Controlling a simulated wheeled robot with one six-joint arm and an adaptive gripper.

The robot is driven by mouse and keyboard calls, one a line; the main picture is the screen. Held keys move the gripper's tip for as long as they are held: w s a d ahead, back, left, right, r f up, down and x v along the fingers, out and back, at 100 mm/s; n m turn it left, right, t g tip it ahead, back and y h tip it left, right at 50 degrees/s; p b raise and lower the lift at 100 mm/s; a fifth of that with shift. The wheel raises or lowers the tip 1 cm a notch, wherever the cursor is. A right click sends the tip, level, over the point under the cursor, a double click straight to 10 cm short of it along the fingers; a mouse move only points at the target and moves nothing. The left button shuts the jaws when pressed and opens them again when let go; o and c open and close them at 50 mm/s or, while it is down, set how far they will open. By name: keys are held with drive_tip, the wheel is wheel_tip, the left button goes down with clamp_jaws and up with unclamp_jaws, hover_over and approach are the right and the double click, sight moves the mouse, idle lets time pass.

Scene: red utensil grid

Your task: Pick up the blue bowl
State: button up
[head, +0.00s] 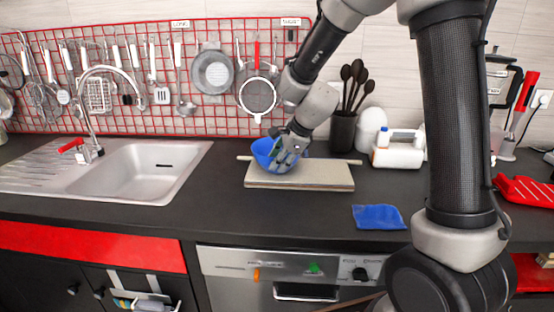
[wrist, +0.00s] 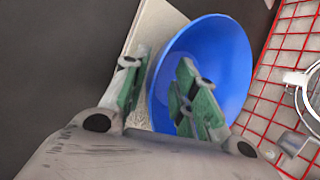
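The blue bowl (head: 263,149) stands on a light board on the counter. In the wrist view the bowl (wrist: 231,60) fills the centre right. My gripper (head: 286,160) is down at the bowl's near side in the head view. In the wrist view my gripper (wrist: 163,72) is open, with a gap between its green-padded fingers. One finger is over the bowl's inside and the other is outside its rim, so the rim lies between them. The outer finger is close to the rim; I cannot tell whether it touches. The gripper hides part of the bowl.
The light board (head: 320,180) lies under the bowl. A red utensil grid (head: 215,118) stands behind it. A black holder with spoons (head: 343,133) is behind right, and a blue cloth (head: 379,217) lies front right. The sink (head: 140,170) is left, with clear dark counter between.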

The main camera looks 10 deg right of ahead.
clamp_jaws()
drive_tip(key=shift+r, duration=0.15)
